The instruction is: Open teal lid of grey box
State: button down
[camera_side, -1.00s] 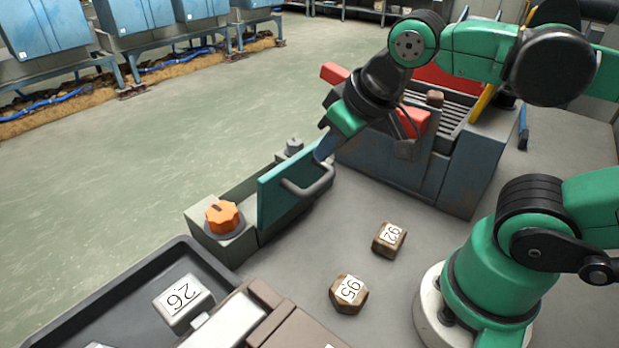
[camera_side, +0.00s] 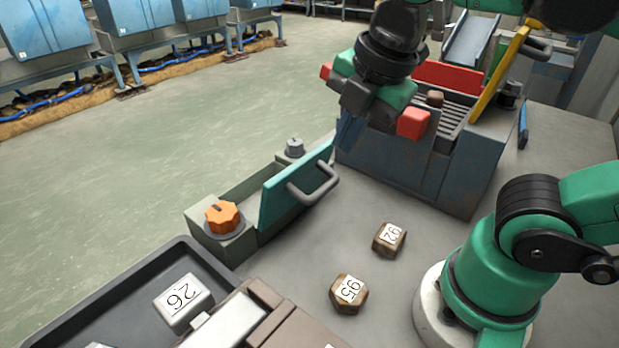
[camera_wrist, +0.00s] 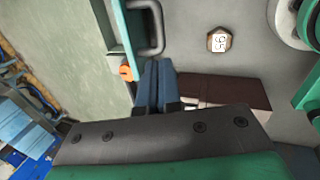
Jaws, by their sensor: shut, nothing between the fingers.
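The teal lid (camera_side: 296,184) stands swung up on the grey box (camera_side: 243,205), its grey handle (camera_side: 322,187) facing right. The box's interior shows open behind it on the left. My gripper (camera_side: 346,138) is shut and empty, just above and beside the lid's far right end. In the wrist view my blue fingers (camera_wrist: 157,85) are together, close to the lid's edge (camera_wrist: 126,40) and the handle (camera_wrist: 155,35); I cannot tell whether they touch the lid.
An orange knob (camera_side: 222,216) and a small grey knob (camera_side: 294,146) sit on the box's ends. A blue machine (camera_side: 430,165) with red parts stands behind. Two numbered brown blocks (camera_side: 389,239) (camera_side: 348,292) lie on the table. A dark tray (camera_side: 110,285) holds block 26 (camera_side: 184,302).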

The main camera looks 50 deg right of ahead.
aim_at(320, 194)
notch_tip(320, 194, down, 12)
jog(key=s+n+g, duration=0.2)
jog(key=n, duration=1.5)
jog(key=shift+w+a+r, duration=0.1)
jog(key=shift+w+r, duration=0.2)
jog(key=shift+w, duration=0.3)
jog(key=shift+w+a+r, duration=0.1)
jog(key=shift+w+r, duration=0.2)
jog(key=shift+w, duration=0.25)
jog(key=shift+w+a+r, duration=0.1)
jog(key=shift+w+r, duration=0.2)
jog(key=shift+w, duration=0.3)
jog(key=shift+w, duration=0.1)
jog(key=shift+w+r, duration=0.8)
jog(key=shift+r, duration=0.05)
jog(key=shift+s, duration=0.15)
